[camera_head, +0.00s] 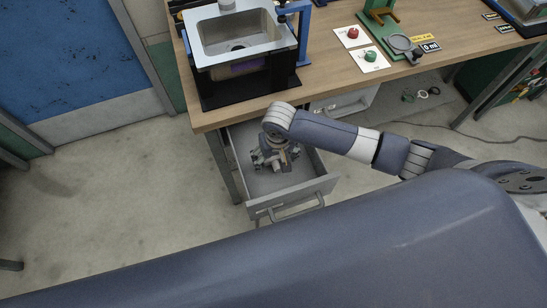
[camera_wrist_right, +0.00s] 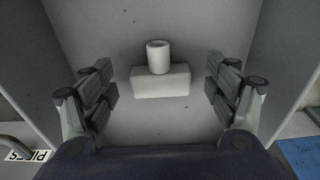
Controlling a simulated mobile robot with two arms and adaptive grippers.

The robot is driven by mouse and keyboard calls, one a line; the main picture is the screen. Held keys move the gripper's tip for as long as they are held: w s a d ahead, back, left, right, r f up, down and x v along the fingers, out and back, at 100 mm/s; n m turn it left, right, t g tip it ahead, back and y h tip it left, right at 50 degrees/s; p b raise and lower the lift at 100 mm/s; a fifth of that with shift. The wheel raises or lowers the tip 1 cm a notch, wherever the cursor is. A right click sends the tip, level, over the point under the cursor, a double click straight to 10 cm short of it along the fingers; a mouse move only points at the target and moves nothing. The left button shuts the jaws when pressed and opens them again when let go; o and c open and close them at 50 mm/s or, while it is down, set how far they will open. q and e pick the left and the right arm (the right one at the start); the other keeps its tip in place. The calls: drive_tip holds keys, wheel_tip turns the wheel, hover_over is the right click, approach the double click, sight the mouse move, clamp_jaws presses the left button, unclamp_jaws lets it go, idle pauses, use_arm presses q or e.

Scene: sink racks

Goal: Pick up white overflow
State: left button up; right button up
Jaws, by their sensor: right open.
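A white part, which I take to be the overflow (camera_wrist_right: 159,81), shows in the right wrist view. It has a short hollow round tube on a rectangular block and sits on the grey drawer floor. In the head view I cannot make it out, as my right gripper and wrist cover that spot. My right gripper (camera_head: 275,159) reaches down into the open drawer (camera_head: 317,188). In the right wrist view its fingers (camera_wrist_right: 162,72) are spread wide, one on each side of the white part, with clear gaps and nothing held. My left gripper is not in view.
The drawer's side walls stand close outside the fingers. The wooden table (camera_head: 335,82) is above and behind the drawer. On it are a metal sink (camera_head: 238,57) in a black and blue rack, cards with a red and a green piece, and a green stand (camera_head: 381,28).

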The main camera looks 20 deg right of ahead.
drive_tip(key=shift+f, duration=0.3)
drive_tip(key=c, duration=1.1)
drive_tip(key=shift+r, duration=0.1)
drive_tip(key=shift+c, duration=0.3)
